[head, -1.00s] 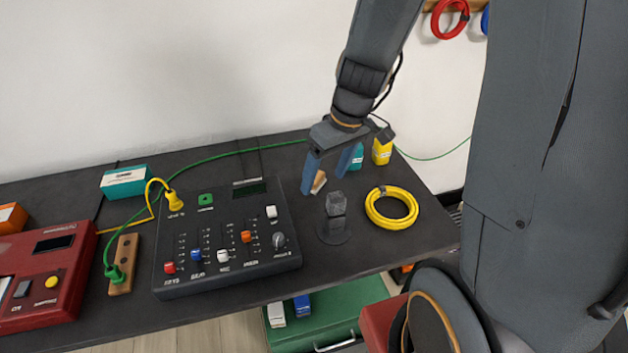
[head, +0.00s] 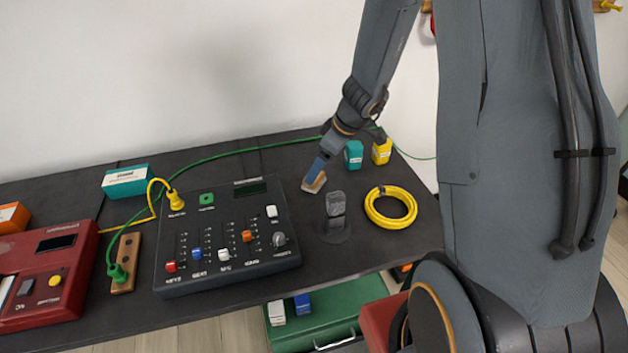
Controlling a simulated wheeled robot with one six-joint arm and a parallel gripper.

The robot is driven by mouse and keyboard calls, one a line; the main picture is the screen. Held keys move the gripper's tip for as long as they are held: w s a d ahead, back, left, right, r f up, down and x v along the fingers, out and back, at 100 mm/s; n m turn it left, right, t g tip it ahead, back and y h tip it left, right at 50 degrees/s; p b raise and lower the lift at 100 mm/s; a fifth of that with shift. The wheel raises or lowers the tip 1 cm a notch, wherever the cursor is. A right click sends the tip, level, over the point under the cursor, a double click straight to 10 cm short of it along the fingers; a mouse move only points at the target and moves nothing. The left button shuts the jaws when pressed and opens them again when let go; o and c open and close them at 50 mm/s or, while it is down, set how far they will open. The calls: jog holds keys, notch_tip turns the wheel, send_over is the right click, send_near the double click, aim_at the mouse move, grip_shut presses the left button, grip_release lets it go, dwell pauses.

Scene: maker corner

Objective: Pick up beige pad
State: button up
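The beige pad (head: 313,186) lies on the dark tabletop, just right of the black control box. My gripper (head: 317,171) points down at the pad from the upper right, its blue fingertip over or against the pad's upper part. The fingers line up in this view, so only one shows clearly. I cannot tell whether they are open or shut, or whether they touch the pad. Part of the pad is hidden behind the fingertip.
The black control box (head: 226,275) with sliders is left of the pad. A dark grey knobbed post (head: 335,206) stands close in front. A yellow cable coil (head: 374,218) is to the right. Teal (head: 354,153) and yellow (head: 381,152) containers stand behind. A green cable (head: 235,152) runs along the back.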

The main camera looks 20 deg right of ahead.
jog(key=shift+p+x, duration=0.55)
jog(key=shift+x, duration=1.9)
jog(key=shift+w+d, duration=0.1)
jog(key=shift+d, duration=0.05)
jog(key=c, duration=1.1)
jog(key=shift+c, duration=0.2)
notch_tip(320, 180, up, 10)
